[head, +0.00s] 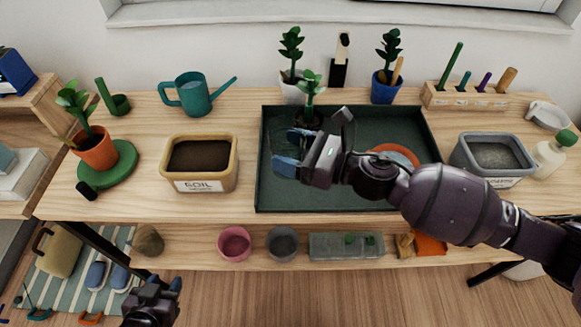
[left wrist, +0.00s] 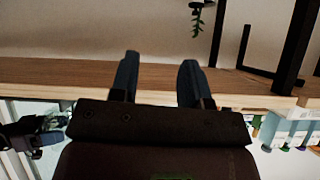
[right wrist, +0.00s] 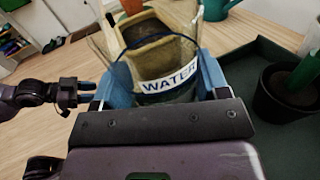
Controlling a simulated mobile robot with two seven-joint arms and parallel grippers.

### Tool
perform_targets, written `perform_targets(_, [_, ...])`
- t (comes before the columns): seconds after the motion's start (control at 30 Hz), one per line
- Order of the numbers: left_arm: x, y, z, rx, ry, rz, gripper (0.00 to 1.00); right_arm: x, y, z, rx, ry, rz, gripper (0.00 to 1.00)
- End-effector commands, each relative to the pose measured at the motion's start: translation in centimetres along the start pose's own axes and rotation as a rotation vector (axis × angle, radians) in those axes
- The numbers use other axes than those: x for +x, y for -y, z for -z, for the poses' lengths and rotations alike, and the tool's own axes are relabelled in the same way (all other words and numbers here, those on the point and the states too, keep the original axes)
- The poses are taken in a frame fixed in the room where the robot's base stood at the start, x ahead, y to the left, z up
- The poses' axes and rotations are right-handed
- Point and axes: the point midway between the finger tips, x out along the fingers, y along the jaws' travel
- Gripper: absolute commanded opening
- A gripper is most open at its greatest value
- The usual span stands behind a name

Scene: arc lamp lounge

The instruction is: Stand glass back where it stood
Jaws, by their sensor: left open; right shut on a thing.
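The clear glass (right wrist: 168,80) with a white WATER label is between the blue fingers of my right gripper (right wrist: 158,75), which is shut on it. In the head view my right gripper (head: 290,150) is over the left part of the dark green tray (head: 345,202); the glass is faint there. I cannot tell whether the glass touches the tray floor. My left gripper (head: 152,295) is low in front of the table, far from the glass; in the left wrist view its fingers (left wrist: 158,80) are apart and empty.
A soil box (head: 199,183) stands left of the tray, and a grey box (head: 492,180) stands right of it. A small dark-potted plant (head: 310,88) is in the tray behind my right gripper. An orange saucer (head: 395,152) is partly hidden behind my right arm.

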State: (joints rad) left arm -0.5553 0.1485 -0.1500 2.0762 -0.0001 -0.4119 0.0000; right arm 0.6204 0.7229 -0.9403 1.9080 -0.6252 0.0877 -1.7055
Motion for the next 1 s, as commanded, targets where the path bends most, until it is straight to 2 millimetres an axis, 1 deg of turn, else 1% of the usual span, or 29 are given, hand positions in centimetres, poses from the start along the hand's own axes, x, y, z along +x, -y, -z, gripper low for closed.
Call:
perform_targets(0.07, [0.2,0.0,0.1,0.001,-0.002,-0.001,0.43,0.0,0.0,0.4,0.001,0.001,0.0,0.36])
perform_targets(0.17, [0.3,-0.1,-0.4,0.001,0.005,-0.002,0.43,0.0,0.0,1.3,0.004,0.001,-0.001,0.36])
perform_targets(0.3, [0.6,-0.2,-1.6,0.001,0.023,-0.004,0.43,0.0,0.1,3.9,0.008,-0.001,0.001,0.36])
perform_targets(0.43, [0.6,-0.3,-1.9,0.001,0.028,-0.005,0.43,0.1,0.1,5.5,0.006,0.0,0.0,0.36])
perform_targets(0.53, [0.6,-0.3,-1.5,0.001,0.021,-0.006,0.43,0.1,0.1,6.0,0.003,0.001,-0.001,0.36])
perform_targets(0.7, [0.6,-0.3,-1.3,0.003,0.018,-0.006,0.43,0.1,0.2,5.9,-0.002,0.003,-0.001,0.36])
perform_targets(0.97, [0.8,-0.3,-1.7,0.006,0.025,-0.007,0.43,0.0,0.2,6.3,0.0,0.002,-0.001,0.36])
perform_targets(1.0, [0.8,-0.3,-1.7,0.006,0.025,-0.007,0.43,0.0,0.2,6.4,0.0,0.001,0.0,0.69])
